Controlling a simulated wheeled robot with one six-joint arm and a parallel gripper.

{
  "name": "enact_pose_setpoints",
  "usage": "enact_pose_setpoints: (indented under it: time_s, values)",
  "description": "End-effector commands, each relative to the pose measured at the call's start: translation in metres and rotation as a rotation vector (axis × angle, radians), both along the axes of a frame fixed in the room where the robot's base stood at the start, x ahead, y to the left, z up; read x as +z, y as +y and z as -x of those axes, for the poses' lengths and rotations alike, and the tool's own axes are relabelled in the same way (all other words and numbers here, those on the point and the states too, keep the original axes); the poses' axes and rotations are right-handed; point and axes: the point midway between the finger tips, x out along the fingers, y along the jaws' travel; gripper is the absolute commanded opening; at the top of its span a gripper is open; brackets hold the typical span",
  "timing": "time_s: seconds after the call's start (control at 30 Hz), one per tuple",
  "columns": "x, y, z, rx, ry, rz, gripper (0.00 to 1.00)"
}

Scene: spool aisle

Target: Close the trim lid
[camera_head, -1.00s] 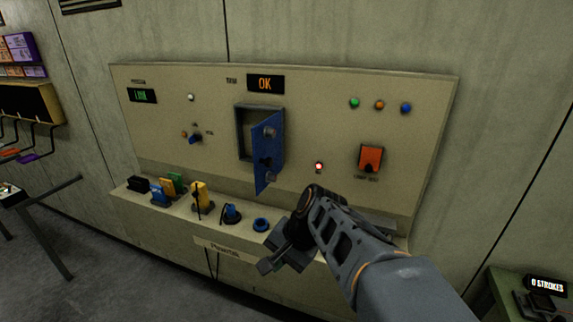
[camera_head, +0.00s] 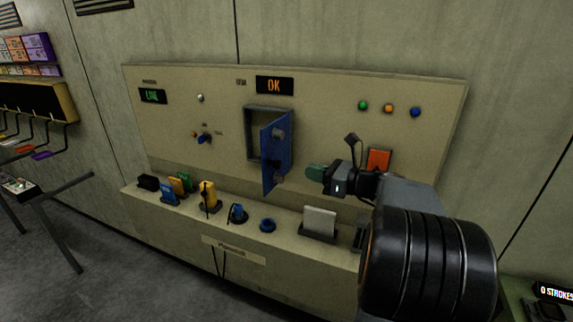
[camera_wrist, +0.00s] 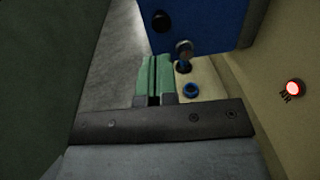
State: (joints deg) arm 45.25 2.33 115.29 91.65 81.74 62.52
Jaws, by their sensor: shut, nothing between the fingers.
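The trim lid (camera_head: 276,152) is a blue door with dark knobs, hinged at the right edge of a grey-framed opening (camera_head: 256,135) in the beige panel. It stands swung open, out from the panel. In the wrist view the blue lid (camera_wrist: 205,22) fills the top middle. My gripper (camera_head: 312,173) is just right of the lid's lower part, its green fingertips pointing left. In the wrist view its fingers (camera_wrist: 154,78) lie together with nothing between them. I cannot tell whether they touch the lid.
An orange switch (camera_head: 378,160) is on the panel behind my wrist. A red lit AIR button (camera_wrist: 293,88) shows at the right of the wrist view.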

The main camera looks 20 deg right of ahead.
Motion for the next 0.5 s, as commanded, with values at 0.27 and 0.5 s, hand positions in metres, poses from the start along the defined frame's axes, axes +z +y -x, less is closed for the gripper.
enact_pose_setpoints:
  time_s: [0.27,0.5]
  values:
    - [0.000,0.030,-0.039,0.004,0.002,0.001,0.00]
    - [-0.002,0.044,-0.058,0.002,0.000,0.002,0.00]
